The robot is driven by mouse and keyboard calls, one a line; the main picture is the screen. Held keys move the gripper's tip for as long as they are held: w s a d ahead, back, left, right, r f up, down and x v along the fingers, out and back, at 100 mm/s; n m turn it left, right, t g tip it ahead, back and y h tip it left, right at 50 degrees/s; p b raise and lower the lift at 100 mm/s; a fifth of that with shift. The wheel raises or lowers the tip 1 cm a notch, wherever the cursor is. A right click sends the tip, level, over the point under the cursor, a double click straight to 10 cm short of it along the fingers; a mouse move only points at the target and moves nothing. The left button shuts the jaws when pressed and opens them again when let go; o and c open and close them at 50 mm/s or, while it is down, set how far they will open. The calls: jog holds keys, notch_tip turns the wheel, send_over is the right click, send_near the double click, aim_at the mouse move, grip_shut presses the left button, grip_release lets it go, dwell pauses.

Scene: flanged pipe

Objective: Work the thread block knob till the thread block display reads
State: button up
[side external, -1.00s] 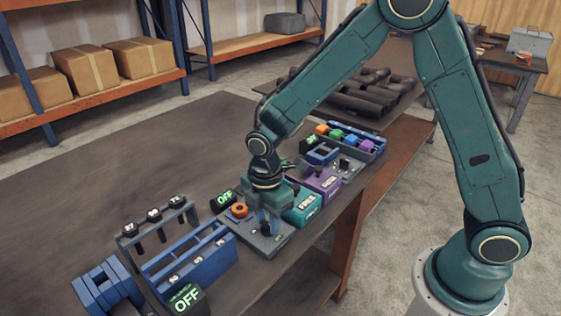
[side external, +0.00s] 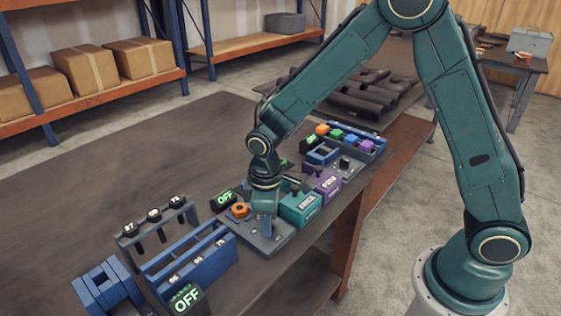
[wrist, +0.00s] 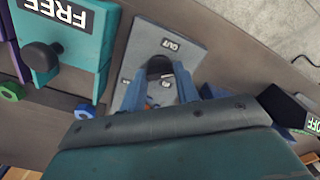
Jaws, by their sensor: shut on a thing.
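In the wrist view the plate (wrist: 185,50) carries an OUT label and other small labels that I cannot read. My gripper (side external: 265,228) points down over the plate. In the wrist view its blue fingers (wrist: 166,90) are shut on a black knob (wrist: 158,68) on the plate. The fingers mostly hide the knob in the side view. A black display (side external: 224,200) at the plate's far left corner reads OFF in green.
A teal FREE block (side external: 301,207) and a purple block (side external: 325,183) stand close to the right. A blue rack (side external: 200,262) stands close to the left, with another OFF display (side external: 187,299) near it.

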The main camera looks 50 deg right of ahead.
jog(key=shift+m, duration=1.4)
jog(key=o, duration=1)
notch_tip(320, 180, up, 14)
jog(key=shift+f, duration=0.1)
